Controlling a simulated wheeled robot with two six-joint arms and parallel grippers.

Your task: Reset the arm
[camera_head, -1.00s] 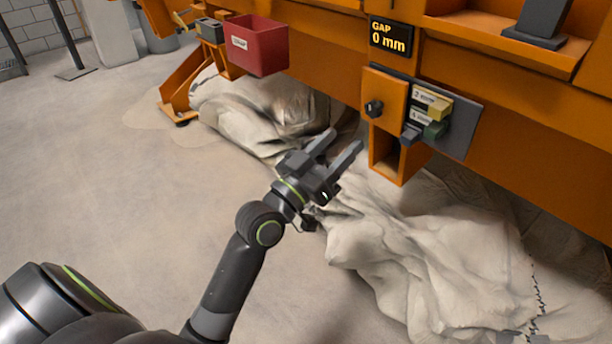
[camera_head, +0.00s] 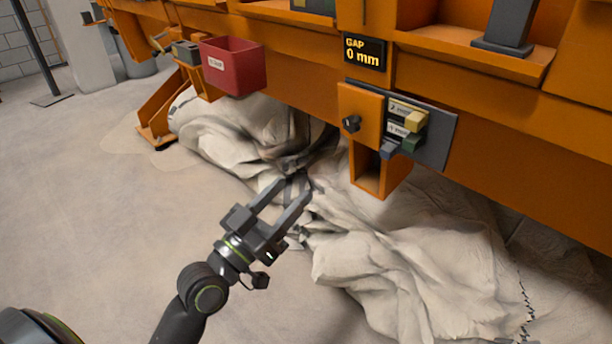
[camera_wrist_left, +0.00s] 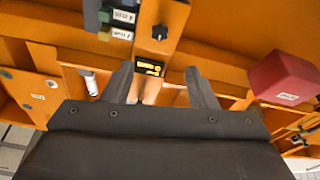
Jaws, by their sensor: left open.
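My left gripper (camera_head: 290,193) is open and empty in the head view. It hangs in front of the draped pale cloth, to the lower left of the orange control box (camera_head: 360,115). Its two fingers (camera_wrist_left: 163,85) also show apart in the left wrist view, with nothing between them close by. My right gripper is not in view.
The orange sandbed frame (camera_head: 300,50) crosses the top, with a display (camera_head: 363,52) reading "GAP 0 mm". A red bin (camera_head: 233,66) hangs left. A grey panel (camera_head: 440,140) holds yellow, green and blue blocks. Pale cloth (camera_head: 420,250) lies below. The floor (camera_head: 80,200) at left is clear.

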